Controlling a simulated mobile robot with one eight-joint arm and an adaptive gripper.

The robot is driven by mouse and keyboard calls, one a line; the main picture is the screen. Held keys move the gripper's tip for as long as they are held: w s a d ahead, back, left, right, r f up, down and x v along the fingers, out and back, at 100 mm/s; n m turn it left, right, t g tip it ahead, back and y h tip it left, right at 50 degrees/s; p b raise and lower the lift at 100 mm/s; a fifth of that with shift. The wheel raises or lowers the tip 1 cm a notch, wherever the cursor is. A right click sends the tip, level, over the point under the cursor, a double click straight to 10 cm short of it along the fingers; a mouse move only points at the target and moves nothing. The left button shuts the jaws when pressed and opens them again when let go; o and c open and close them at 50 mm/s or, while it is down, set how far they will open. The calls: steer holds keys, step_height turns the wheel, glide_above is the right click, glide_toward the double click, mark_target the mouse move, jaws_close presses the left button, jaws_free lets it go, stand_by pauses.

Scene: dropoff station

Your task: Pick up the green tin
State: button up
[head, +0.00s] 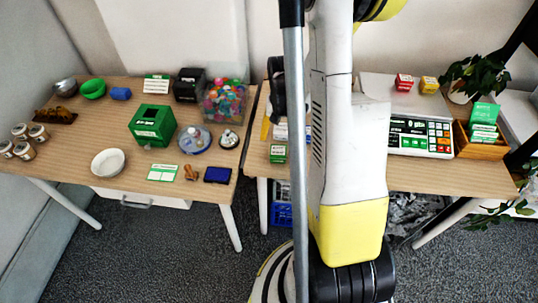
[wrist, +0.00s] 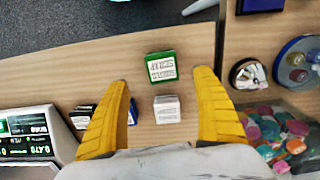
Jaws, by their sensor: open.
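A small green tin (wrist: 161,67) with a white printed label lies in the wrist view between the tips of my gripper (wrist: 163,78). Its yellow fingers are spread wide, with a clear gap on both sides of the tin, and they touch nothing. How far above the table the tips are, I cannot tell. In the head view the green tin (head: 277,154) sits near the front left edge of the right table. My arm hides much of that table, and only part of the gripper, with a yellow finger (head: 266,128), shows left of the arm.
A white labelled box (wrist: 167,109) stands close behind the tin. A scale (head: 420,134) stands to the right of my arm. On the left table (head: 75,155) are a green box (head: 152,125) and a clear bin of colourful pieces (head: 223,100). A gap separates the tables.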

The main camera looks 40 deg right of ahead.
mark_target(278, 150)
steer(key=f+b, duration=0.1)
steer(key=f, duration=0.1)
steer(key=f+b, duration=0.1)
steer(key=f, duration=0.2)
steer(key=f+b, duration=0.2)
steer(key=f, duration=0.1)
steer(key=shift+w+f, duration=0.2)
steer(key=shift+w, duration=0.05)
steer(key=shift+r, duration=0.1)
steer(key=shift+c, duration=0.2)
steer(key=c, duration=1.4)
